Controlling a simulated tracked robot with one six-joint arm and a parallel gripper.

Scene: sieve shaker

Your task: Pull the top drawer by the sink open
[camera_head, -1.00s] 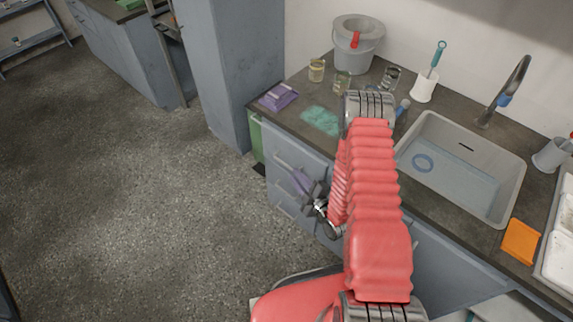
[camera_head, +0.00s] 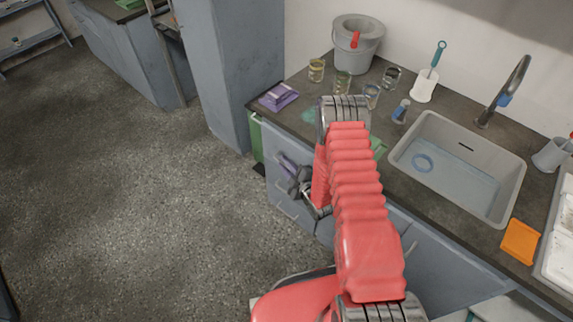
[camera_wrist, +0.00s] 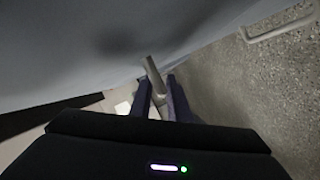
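The top drawer (camera_head: 287,144) is the upper grey-blue front below the counter, left of the sink (camera_head: 455,180). It looks shut. My gripper (camera_head: 289,165) is at its front, with the arm reaching across the counter. In the wrist view a grey bar handle (camera_wrist: 155,74) lies between the two dark purple fingers of my gripper (camera_wrist: 160,84). The fingers stand apart, with a slight gap visible beside the bar. The gripper hides most of this handle in the head view.
A lower drawer handle (camera_head: 288,210) also shows in the wrist view (camera_wrist: 280,24). On the counter are a purple box (camera_head: 279,97), several glasses, a grey bucket (camera_head: 356,50) and an orange sponge-like item (camera_head: 520,241). Open floor (camera_head: 150,220) lies to the left.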

